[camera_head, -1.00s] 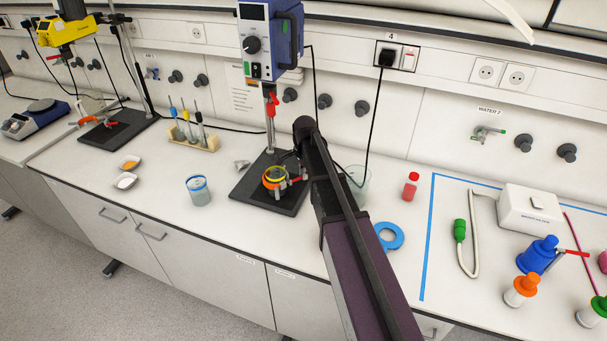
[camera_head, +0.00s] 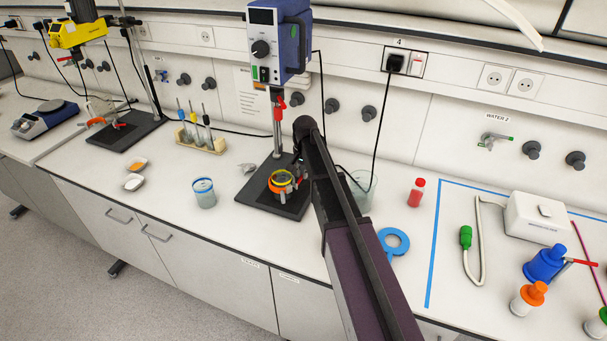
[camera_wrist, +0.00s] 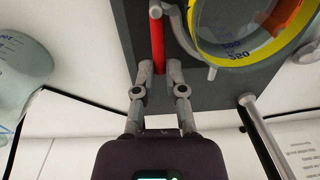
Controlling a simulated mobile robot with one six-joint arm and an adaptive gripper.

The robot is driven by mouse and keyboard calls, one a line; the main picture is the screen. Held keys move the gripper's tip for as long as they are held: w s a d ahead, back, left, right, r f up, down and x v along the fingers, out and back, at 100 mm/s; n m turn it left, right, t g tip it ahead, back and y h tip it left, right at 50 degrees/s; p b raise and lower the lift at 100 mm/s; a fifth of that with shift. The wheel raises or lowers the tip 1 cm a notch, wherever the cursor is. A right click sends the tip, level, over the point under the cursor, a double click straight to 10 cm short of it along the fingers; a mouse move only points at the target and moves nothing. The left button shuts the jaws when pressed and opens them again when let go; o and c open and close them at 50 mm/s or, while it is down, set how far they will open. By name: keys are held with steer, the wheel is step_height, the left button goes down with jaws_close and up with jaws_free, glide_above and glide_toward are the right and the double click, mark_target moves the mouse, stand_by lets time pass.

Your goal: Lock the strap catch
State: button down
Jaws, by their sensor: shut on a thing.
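A grey curved holder piece (camera_wrist: 190,42) reaches beside the vessel. A narrow red lever (camera_wrist: 157,38) runs down beside this holder. My gripper (camera_wrist: 160,70) is shut on the red lever, at its lower end. In the head view my arm hides most of the gripper beside the vessel. The catch's strap and locking state cannot be made out.
The dark stand plate (camera_head: 262,205) carries a metal post under a blue stirrer unit (camera_head: 278,45). A beaker (camera_head: 204,194) stands to the left; another glass vessel (camera_head: 361,190) is just right of my arm. A blue ring (camera_head: 394,241) lies at the right.

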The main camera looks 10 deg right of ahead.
steer(key=shift+w, duration=0.15)
stand_by(0.3)
steer(key=c, duration=0.7)
jaws_free()
